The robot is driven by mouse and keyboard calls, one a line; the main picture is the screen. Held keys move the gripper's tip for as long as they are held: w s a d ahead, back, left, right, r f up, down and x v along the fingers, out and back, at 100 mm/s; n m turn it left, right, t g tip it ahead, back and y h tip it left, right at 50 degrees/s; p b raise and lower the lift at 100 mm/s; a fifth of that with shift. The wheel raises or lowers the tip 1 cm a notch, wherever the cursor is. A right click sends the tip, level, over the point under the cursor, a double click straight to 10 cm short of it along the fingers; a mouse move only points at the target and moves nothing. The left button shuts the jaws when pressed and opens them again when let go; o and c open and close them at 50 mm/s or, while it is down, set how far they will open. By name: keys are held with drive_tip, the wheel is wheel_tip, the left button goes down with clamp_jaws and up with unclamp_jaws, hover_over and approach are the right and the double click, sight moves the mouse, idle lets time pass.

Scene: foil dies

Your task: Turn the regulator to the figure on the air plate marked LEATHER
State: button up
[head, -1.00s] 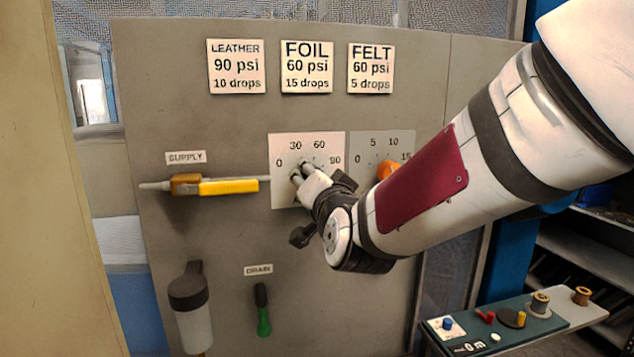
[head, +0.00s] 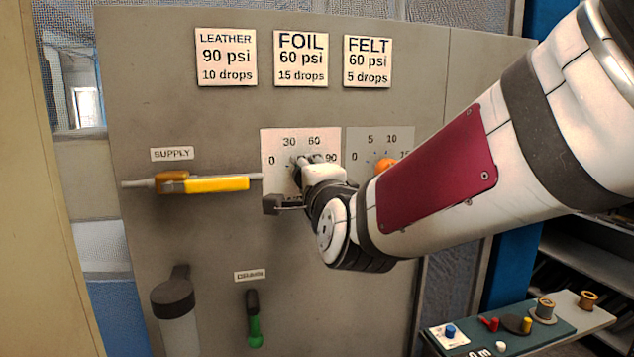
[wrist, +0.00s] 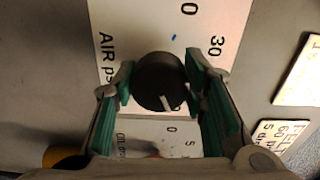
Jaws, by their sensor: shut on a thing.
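The regulator is a black round knob (wrist: 155,72) with a white pointer mark, in the middle of the wrist view. My gripper (wrist: 159,86) is shut on it, one green-padded finger on each side. The pointer is turned away from 0 and 30, toward the oil plate side, where 90 lies. The air plate (head: 271,143), marked 0, 30, 60 and 90, also shows in the wrist view (wrist: 138,25); its 60 and 90 are hidden there. In the head view my gripper (head: 303,168) covers the knob. The LEATHER card (head: 226,60) reads 90 psi, 10 drops.
The oil plate (head: 352,143) with an orange knob (head: 384,165) is close on the right, partly behind my arm. The yellow supply lever (head: 217,184) is left, the green drain handle (head: 254,328) below. FOIL (head: 301,60) and FELT (head: 367,62) cards hang above.

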drive_tip(key=shift+f+m, duration=0.1)
drive_tip(key=shift+m, duration=0.3)
drive_tip(key=o, duration=1.2)
drive_tip(key=v, duration=1.2)
